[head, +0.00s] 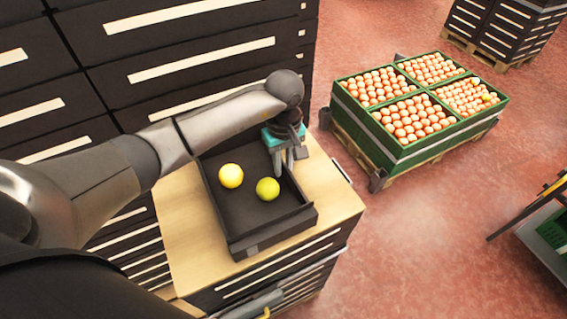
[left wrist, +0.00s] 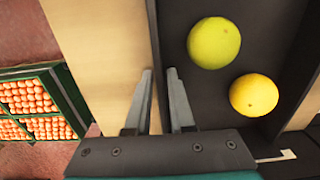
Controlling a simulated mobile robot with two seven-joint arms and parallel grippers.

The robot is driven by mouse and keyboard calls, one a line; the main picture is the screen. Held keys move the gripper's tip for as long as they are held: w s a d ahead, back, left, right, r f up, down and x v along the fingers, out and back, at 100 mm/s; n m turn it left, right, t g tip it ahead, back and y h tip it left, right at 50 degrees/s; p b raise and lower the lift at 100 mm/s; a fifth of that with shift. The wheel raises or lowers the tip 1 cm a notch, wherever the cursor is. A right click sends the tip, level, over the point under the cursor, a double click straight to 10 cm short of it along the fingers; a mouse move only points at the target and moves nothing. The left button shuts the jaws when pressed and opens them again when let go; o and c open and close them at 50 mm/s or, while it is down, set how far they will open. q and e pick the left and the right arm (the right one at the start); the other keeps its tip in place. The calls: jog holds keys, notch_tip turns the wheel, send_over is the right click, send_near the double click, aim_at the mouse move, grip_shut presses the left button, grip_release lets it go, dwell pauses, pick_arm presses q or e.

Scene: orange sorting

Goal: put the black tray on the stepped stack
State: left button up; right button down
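The black tray (head: 240,222) is an open, shallow box lying on a pale wooden top. It holds two yellow-green fruits, one yellow (head: 231,176) and one greener (head: 267,189). My left gripper (head: 284,168) is at the tray's right wall. In the left wrist view its fingers (left wrist: 160,100) straddle the wall, close on both sides, one over the wood and one inside the tray. They look shut on the wall, though the contact is partly hidden. A tall stack of black drawer-like boxes with pale strips (head: 195,50) stands behind and left. My right gripper is not in view.
A green crate of oranges (head: 400,150) stands on a pallet to the right, with red floor around it. Another black stack (head: 505,30) is at the far right back. A dark-framed rack (head: 545,230) is at the right edge.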

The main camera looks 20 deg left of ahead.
pick_arm(q)
jog(key=shift+o, duration=1.1)
jog(key=shift+r, duration=0.1)
